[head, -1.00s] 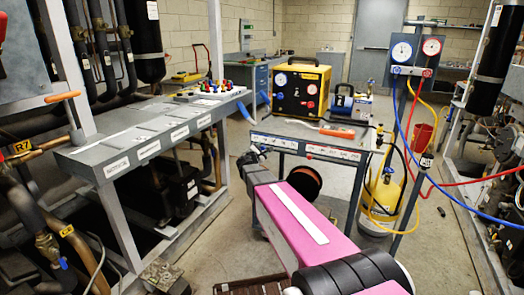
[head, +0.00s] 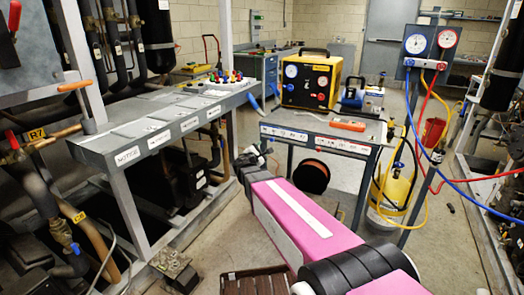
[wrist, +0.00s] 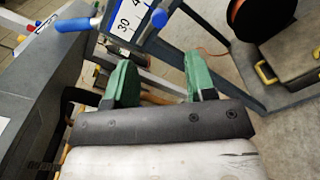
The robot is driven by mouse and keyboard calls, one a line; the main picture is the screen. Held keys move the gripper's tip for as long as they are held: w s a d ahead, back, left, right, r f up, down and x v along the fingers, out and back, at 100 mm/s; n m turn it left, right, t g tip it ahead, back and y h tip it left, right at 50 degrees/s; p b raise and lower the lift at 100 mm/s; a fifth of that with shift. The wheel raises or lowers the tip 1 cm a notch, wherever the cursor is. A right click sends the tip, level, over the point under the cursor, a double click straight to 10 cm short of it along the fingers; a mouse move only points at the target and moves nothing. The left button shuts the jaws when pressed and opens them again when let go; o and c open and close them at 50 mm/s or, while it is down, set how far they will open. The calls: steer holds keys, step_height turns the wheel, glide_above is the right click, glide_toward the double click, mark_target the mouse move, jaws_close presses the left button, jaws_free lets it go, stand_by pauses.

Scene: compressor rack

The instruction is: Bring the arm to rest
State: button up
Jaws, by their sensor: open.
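My arm, with pink and black links, reaches forward from the bottom of the head view. My gripper (head: 250,158) is at its far end, small and dark, between the grey bench on the left and the cart. In the wrist view my gripper (wrist: 160,82) shows two green fingers standing apart with nothing between them. A grey panel edge fills the left of that view. A blue-handled part and a scale marked 30 lie just beyond the fingers.
The grey bench (head: 140,152) with notice labels stands left. A labelled cart (head: 312,142) carries a yellow gauge unit (head: 309,84). A yellow cylinder (head: 392,190), blue and red hoses and a gauge stand (head: 430,45) are at right. Open floor lies right of my arm.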

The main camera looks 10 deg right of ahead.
steer(key=s+d+f+m+g+y, duration=0.3)
steer(key=s+d+f+m+g, duration=0.1)
steer(key=s+f+m+g, duration=0.35)
steer(key=s+d+f+m+g+y, duration=0.25)
steer(key=s+f+m+g, duration=0.25)
steer(key=s+f+m, duration=0.45)
steer(key=s+a+m+g+y, duration=0.2)
steer(key=s+a+y, duration=0.2)
steer(key=s, duration=0.4)
steer(key=shift+s+a+m+y, duration=0.2)
steer(key=shift+s+m+y, duration=0.2)
steer(key=shift+y, duration=0.15)
steer(key=shift+w, duration=0.1)
